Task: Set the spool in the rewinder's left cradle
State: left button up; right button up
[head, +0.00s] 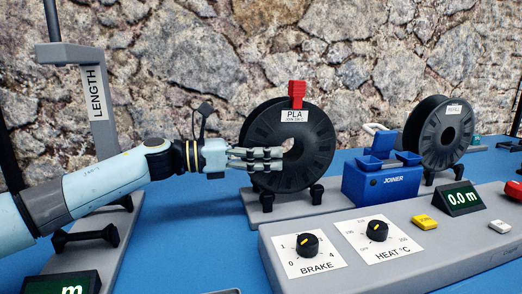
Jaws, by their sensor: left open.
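The black spool (318,148) stands upright on the left cradle (266,200) of the grey rewinder base (335,202) and looks seated on its black supports. A red clip (297,92) and a white PLA label (294,116) are at its top. My left gripper (272,158) is open, with its fingers in front of the spool's left face near the centre hole. The fingers hide part of the spool; I cannot tell whether they touch it. My right gripper is not in view.
A blue joiner (382,180) stands right of the spool, and a second black spool (438,135) beyond it. A grey control panel (400,232) with knobs is in front. A grey LENGTH post (98,110) stands at left, behind my left arm.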

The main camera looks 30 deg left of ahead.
pick_arm(q)
jog(key=v, duration=1.2)
dwell(0.3)
